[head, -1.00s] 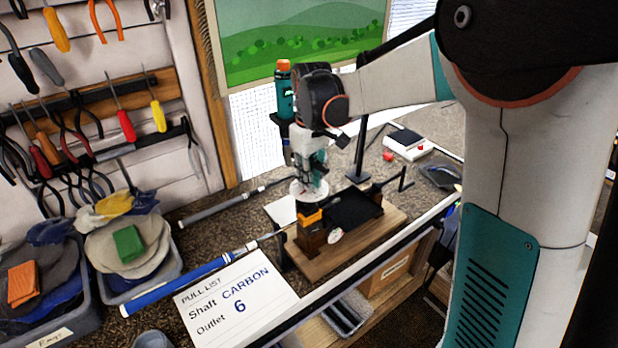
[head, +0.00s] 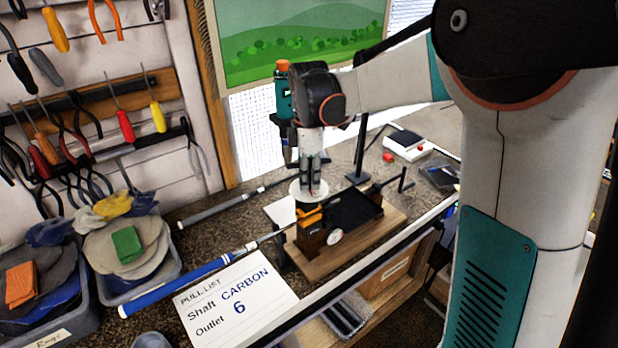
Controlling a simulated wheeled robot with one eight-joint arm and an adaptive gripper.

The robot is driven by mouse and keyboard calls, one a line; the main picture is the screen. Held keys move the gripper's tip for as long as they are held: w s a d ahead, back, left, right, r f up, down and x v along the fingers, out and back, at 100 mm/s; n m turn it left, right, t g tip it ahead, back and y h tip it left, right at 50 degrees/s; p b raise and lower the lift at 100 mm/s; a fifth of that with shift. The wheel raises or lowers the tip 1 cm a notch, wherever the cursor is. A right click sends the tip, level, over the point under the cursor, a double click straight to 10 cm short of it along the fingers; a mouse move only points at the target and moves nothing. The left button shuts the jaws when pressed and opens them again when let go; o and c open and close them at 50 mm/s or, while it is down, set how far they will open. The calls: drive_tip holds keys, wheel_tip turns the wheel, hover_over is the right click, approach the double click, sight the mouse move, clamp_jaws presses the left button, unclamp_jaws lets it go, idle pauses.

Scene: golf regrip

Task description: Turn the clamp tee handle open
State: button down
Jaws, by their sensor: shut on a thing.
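The clamp (head: 312,238) is a dark brown block on a wooden board on the bench. An orange bar, the tee handle (head: 309,217), shows on top of it. My gripper (head: 307,198) points straight down over the clamp and is shut on the tee handle. The fingers hide part of the handle, and their exact contact is too small to see. A pale round disc (head: 296,190) shows around the fingers. A club with a blue grip (head: 180,287) lies to the left, its shaft running to the clamp.
The pull list sheet (head: 262,300) lies in front, reading CARBON, outlet 6. A second club with a grey grip (head: 212,208) lies behind. A black stand (head: 359,160) rises behind the board (head: 340,258). Bins with cloths stand at left.

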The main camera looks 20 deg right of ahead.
drive_tip(key=shift+w+n, duration=0.1)
drive_tip(key=shift+n, duration=1.8)
drive_tip(key=c, duration=1.6)
unclamp_jaws()
wheel_tip(320, 180, up, 12)
drive_tip(key=shift+w, duration=0.15)
